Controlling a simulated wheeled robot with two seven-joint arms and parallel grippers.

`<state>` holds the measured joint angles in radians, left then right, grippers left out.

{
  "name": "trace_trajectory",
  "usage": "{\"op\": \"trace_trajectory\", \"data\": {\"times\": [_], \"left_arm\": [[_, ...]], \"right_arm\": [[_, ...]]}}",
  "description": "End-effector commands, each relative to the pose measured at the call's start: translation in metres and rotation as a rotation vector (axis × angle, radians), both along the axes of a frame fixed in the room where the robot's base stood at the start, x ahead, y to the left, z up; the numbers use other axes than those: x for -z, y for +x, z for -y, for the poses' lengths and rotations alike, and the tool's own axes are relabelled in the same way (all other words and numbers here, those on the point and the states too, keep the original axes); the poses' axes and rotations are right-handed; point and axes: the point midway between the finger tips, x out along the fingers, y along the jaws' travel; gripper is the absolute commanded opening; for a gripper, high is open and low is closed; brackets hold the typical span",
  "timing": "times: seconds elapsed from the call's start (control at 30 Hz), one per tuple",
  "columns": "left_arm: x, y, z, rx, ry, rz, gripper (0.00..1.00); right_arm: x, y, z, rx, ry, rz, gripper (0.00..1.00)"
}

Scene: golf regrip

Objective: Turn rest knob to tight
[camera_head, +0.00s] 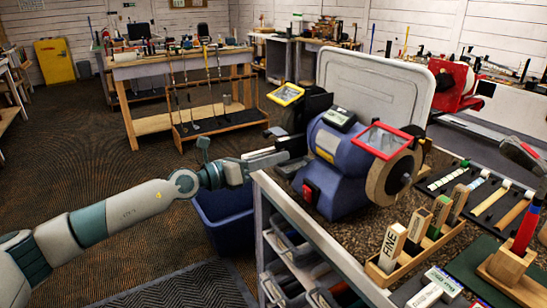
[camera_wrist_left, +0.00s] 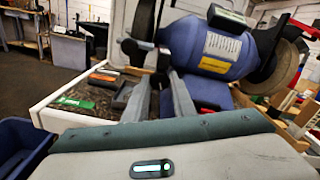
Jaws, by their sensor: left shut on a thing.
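The blue bench grinder (camera_head: 338,165) stands on the left end of the bench, and its body also fills the upper right of the left wrist view (camera_wrist_left: 212,55). My left gripper (camera_head: 287,150) reaches in from the left to the grinder's left side. In the left wrist view its two fingers (camera_wrist_left: 162,72) converge and are shut on a small dark knob (camera_wrist_left: 163,58) in front of the grinder's left wheel. In the head view the knob is hidden by the fingers and the grinder. Whether the knob is loose or tight cannot be told. My right gripper is not in view.
A red-framed eye shield (camera_head: 383,141) and a bare wheel (camera_head: 395,178) are at the grinder's right side. A yellow-framed shield (camera_head: 286,94) stands above my left fingers. Wooden blocks in a tray (camera_head: 385,275) stand in front. A blue bin (camera_head: 225,215) sits below my arm.

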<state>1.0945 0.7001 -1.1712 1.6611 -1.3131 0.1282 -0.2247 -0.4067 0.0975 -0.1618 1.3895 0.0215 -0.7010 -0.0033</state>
Motion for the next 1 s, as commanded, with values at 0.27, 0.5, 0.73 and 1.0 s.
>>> {"op": "trace_trajectory", "data": {"times": [0.27,0.5,0.73,1.0], "left_arm": [[-0.0005,0.0006,-0.0004,-0.002,0.112,0.156,0.01],[-0.0006,0.0005,-0.0001,-0.002,0.195,0.270,0.01],[-0.0011,0.0006,-0.0002,-0.002,0.228,0.319,0.01],[-0.0013,0.0006,-0.0003,-0.002,0.233,0.324,0.01]], "right_arm": [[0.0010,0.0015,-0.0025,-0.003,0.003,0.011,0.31],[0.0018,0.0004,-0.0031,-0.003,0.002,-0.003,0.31],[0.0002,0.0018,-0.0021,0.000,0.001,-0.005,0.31],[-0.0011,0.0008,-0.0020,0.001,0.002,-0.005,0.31]]}}
